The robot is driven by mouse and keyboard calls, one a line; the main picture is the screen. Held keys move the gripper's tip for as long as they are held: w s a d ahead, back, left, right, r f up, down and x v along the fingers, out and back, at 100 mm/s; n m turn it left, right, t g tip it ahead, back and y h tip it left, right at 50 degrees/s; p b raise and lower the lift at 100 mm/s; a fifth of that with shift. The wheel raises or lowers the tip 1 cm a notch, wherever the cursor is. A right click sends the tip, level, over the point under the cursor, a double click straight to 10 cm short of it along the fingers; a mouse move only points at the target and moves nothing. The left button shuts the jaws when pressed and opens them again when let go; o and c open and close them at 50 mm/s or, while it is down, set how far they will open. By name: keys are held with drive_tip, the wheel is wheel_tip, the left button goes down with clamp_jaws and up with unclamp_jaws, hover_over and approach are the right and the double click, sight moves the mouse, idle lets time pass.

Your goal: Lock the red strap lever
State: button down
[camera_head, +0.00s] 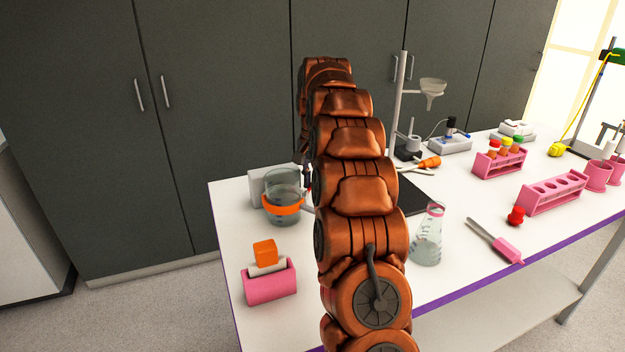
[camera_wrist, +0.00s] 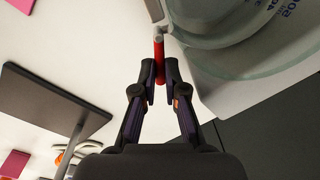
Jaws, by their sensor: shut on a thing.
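The red strap lever (camera_wrist: 159,54) shows in the wrist view as a short red bar with a grey rounded end, below a pale bracket beside the glass vessel. My gripper (camera_wrist: 161,76) is closed around its near end, one finger on each side. The glass vessel (camera_wrist: 225,22) fills the upper right of the wrist view. In the head view a glass beaker (camera_head: 283,183) with an orange band (camera_head: 283,207) stands at the table's left, beside a pale block (camera_head: 258,187). My arm hides most of my gripper there, and I cannot make out the lever clearly.
A conical flask (camera_head: 428,238) stands right of my arm. A pink holder (camera_head: 270,283) with an orange-topped item is at the front left. A funnel stand (camera_head: 398,100), pink racks (camera_head: 553,194) and a pink-handled tool (camera_head: 497,242) lie further right. The table's front right is fairly clear.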

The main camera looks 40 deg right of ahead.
drive_tip(key=shift+w+a+r+n, duration=0.1)
drive_tip(key=shift+w+a+n, duration=0.1)
drive_tip(key=shift+n, duration=0.7)
drive_tip(key=shift+w+a+f+n, duration=0.1)
drive_tip(key=shift+w+a+n, duration=0.1)
drive_tip(key=shift+n, duration=0.7)
drive_tip(key=shift+w+a+r+n, duration=0.1)
drive_tip(key=shift+w+a+n, duration=0.1)
drive_tip(key=shift+n, duration=0.7)
drive_tip(key=c, duration=1.2)
unclamp_jaws()
